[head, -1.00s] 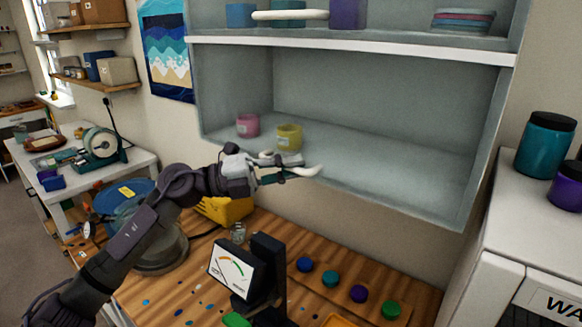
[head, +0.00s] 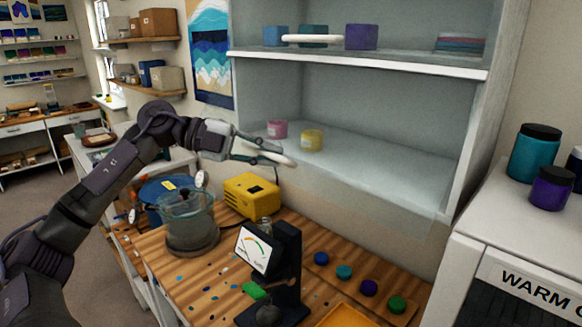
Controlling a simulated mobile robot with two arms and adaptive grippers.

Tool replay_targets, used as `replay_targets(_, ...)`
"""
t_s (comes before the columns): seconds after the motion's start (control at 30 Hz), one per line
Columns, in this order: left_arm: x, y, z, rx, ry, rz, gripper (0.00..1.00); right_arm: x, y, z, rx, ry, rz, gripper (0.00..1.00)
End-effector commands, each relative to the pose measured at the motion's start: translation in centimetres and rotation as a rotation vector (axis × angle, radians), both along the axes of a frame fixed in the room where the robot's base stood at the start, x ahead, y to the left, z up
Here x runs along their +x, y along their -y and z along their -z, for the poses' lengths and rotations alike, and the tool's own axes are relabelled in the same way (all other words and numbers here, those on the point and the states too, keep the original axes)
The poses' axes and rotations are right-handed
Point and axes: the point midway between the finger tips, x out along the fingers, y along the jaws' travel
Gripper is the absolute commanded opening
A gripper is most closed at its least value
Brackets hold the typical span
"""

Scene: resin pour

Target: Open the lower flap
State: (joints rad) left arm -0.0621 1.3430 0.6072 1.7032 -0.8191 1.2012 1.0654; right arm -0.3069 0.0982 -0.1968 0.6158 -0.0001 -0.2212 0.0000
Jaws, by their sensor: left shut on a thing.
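The cabinet's lower compartment (head: 370,125) holds a pink cup (head: 277,129) and a yellow cup (head: 312,140). The lower flap looks clear; its outline is hard to make out, so I cannot tell how far it stands open. A white handle (head: 279,159) shows at the compartment's lower left. My left gripper (head: 262,153) is shut on this handle, its fingers partly covering it. The upper flap's white handle (head: 318,40) crosses the upper shelf. My right gripper is not in view.
Below stand a yellow box (head: 251,196), a clear pot (head: 188,222), a gauge (head: 258,250) and several coloured jars on the wooden bench (head: 195,285). A white unit with a teal jar (head: 535,152) and a purple jar (head: 552,187) stands at right.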

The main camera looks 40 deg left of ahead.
Motion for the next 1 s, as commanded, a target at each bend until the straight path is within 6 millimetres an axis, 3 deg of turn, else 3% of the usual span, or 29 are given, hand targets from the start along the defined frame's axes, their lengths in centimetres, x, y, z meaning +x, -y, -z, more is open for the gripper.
replay_targets(0.1,-1.9,0.0,-1.9,0.015,-0.109,0.007,0.0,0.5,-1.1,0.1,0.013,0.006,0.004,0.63)
replay_targets(0.27,-4.0,-0.2,-4.8,0.008,-0.104,0.006,0.0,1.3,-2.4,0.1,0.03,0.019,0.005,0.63)
replay_targets(0.5,-6.2,-0.4,-9.7,0.008,-0.102,0.003,0.0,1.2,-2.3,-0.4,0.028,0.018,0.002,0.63)
replay_targets(0.8,-7.4,-0.6,-15.3,0.006,-0.104,0.001,0.0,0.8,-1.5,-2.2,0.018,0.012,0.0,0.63)
replay_targets(1.0,-7.5,-0.6,-17.7,0.005,-0.104,0.001,0.0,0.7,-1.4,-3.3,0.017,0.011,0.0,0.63)
